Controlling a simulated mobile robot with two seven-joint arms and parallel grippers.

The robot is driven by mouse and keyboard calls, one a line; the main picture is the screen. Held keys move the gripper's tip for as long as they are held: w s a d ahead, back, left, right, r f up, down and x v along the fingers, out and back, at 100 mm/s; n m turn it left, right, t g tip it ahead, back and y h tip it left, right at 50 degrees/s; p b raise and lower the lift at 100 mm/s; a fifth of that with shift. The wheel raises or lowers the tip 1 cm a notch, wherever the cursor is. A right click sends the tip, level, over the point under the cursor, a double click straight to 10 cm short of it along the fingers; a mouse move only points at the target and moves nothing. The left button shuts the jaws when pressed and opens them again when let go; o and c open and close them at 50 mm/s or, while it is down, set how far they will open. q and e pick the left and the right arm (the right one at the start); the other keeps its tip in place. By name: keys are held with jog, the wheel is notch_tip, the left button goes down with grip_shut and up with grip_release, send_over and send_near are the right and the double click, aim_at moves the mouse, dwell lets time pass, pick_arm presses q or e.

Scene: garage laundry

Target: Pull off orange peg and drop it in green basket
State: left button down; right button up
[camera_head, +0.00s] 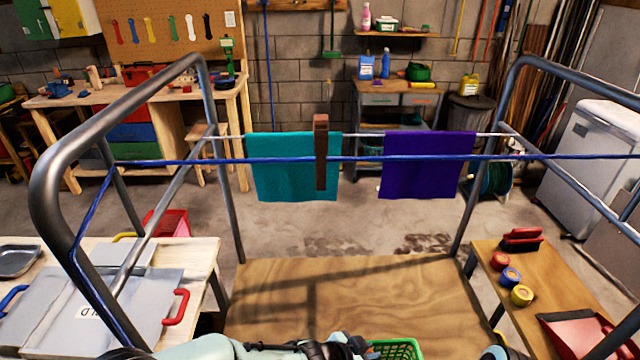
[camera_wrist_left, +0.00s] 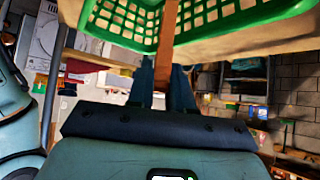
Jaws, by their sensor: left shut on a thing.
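My left gripper (camera_wrist_left: 164,76) is shut on the orange peg (camera_wrist_left: 166,40), which stands out past the fingertips in the left wrist view. The peg overlaps the green basket (camera_wrist_left: 120,18) in that view; I cannot tell whether it is inside or outside the basket wall. In the head view my left gripper (camera_head: 362,346) is at the bottom edge, just left of the green basket (camera_head: 397,348), of which only the rim and part of the inside show. The peg is not clearly visible there. My right gripper is not in view.
A brown peg (camera_head: 321,150) hangs at the blue line (camera_head: 270,159). A teal cloth (camera_head: 280,180) and a purple cloth (camera_head: 430,165) hang on a rail behind. Grey frame tubes (camera_head: 45,180) stand on both sides. The wooden board (camera_head: 350,290) is mostly bare.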

pick_arm(q)
jog(key=shift+f, duration=0.55)
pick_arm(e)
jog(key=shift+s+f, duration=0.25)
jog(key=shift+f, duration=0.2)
pick_arm(q)
jog(key=shift+w, duration=0.1)
jog(key=c, duration=0.9)
grip_release()
jog(key=shift+c, duration=0.2)
jog(key=shift+a+r, duration=0.35)
jog(key=shift+r, duration=0.05)
jog(key=p+v, duration=0.5)
jog(key=v, duration=0.7)
jog(key=shift+s, duration=0.35)
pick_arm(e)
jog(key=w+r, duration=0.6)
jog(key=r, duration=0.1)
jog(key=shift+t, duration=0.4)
